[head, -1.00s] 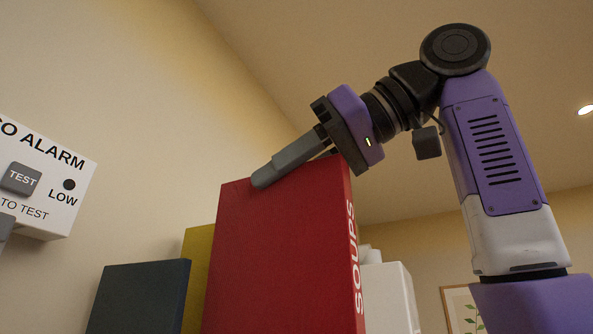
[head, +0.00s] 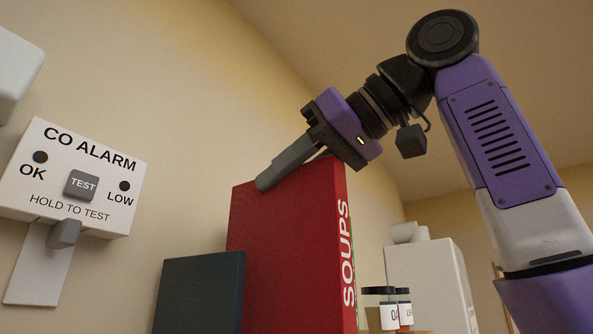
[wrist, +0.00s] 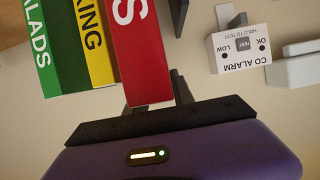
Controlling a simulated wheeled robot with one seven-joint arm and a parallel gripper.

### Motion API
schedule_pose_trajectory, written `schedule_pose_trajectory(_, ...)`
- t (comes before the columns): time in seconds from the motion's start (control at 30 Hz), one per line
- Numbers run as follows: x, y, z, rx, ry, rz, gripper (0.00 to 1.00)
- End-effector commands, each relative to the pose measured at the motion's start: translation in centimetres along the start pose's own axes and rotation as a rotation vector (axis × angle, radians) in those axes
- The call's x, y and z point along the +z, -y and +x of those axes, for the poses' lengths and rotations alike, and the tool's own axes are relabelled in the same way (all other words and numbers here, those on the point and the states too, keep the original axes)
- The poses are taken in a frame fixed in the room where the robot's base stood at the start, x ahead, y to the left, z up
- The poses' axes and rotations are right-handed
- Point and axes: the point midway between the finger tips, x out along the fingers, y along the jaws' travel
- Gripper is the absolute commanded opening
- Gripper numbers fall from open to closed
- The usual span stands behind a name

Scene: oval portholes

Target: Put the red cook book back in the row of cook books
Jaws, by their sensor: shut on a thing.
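The red cook book (head: 285,245), with SOUPS on its spine, stands upright in the head view. My gripper (head: 272,178) is shut on its top part, one finger lying against the near cover. In the wrist view the red book (wrist: 137,50) is between the fingers, beside a yellow book (wrist: 95,45) marked KING and a green book (wrist: 48,45) marked ALADS. The red book reaches closer to my gripper than these two. A gap between red and yellow cannot be made out. The red book's bottom is out of view.
A dark upright slab (head: 200,292) stands left of the red book. A white CO alarm (head: 75,180) is on the wall at left. Jars (head: 382,305) and a white box-like thing (head: 430,280) are at right.

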Motion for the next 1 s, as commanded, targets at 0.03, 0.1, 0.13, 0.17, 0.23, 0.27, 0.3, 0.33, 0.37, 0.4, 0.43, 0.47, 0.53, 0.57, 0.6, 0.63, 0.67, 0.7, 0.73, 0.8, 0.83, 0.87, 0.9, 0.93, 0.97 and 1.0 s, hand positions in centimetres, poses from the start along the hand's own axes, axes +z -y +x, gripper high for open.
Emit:
schedule_pose_trajectory(0.03,-0.3,0.1,0.3,-0.001,-0.003,-0.001,0.00)
schedule_pose_trajectory(0.1,-0.5,0.1,0.8,-0.001,-0.002,-0.001,0.00)
schedule_pose_trajectory(0.13,-0.5,0.1,1.0,-0.001,-0.002,-0.001,0.00)
schedule_pose_trajectory(0.17,-0.6,0.1,1.1,-0.001,-0.002,-0.001,0.00)
schedule_pose_trajectory(0.23,-0.8,0.0,1.6,0.000,-0.002,-0.001,0.00)
schedule_pose_trajectory(0.27,-0.8,0.0,1.8,0.000,-0.002,-0.001,0.00)
schedule_pose_trajectory(0.3,-0.9,0.0,2.0,0.000,-0.003,0.000,0.00)
schedule_pose_trajectory(0.33,-1.0,0.0,2.2,0.000,-0.003,0.000,0.00)
schedule_pose_trajectory(0.37,-1.1,0.0,2.4,0.000,-0.003,0.000,0.00)
schedule_pose_trajectory(0.4,-1.1,0.0,2.7,0.000,-0.002,0.000,0.00)
schedule_pose_trajectory(0.43,-1.2,0.0,2.9,0.000,-0.002,-0.001,0.00)
schedule_pose_trajectory(0.47,-1.3,0.0,3.1,0.000,-0.001,0.000,0.00)
schedule_pose_trajectory(0.53,-1.3,0.0,3.5,0.000,-0.002,0.000,0.00)
schedule_pose_trajectory(0.57,-1.3,0.0,3.8,-0.001,-0.002,0.000,0.00)
schedule_pose_trajectory(0.6,-1.4,0.0,4.0,-0.001,-0.002,0.000,0.00)
schedule_pose_trajectory(0.63,-1.4,0.0,4.2,-0.001,-0.002,0.000,0.00)
schedule_pose_trajectory(0.67,-1.4,0.0,4.4,-0.001,-0.002,0.000,0.00)
schedule_pose_trajectory(0.7,-1.4,0.1,4.7,-0.001,-0.002,0.000,0.00)
schedule_pose_trajectory(0.73,-1.5,0.1,4.9,-0.001,-0.002,0.000,0.00)
schedule_pose_trajectory(0.8,-1.6,0.1,5.4,-0.001,-0.003,0.000,0.00)
schedule_pose_trajectory(0.83,-1.6,0.0,5.5,-0.001,-0.002,0.000,0.00)
schedule_pose_trajectory(0.87,-1.6,0.0,5.7,0.000,-0.002,0.000,0.00)
schedule_pose_trajectory(0.9,-1.6,0.0,6.0,0.000,-0.002,0.000,0.00)
schedule_pose_trajectory(0.93,-1.6,0.0,6.1,0.000,-0.002,0.000,0.00)
schedule_pose_trajectory(0.97,-1.7,0.0,6.3,0.000,-0.003,0.000,0.00)
schedule_pose_trajectory(1.0,-1.6,0.0,6.5,0.000,-0.003,0.000,0.00)
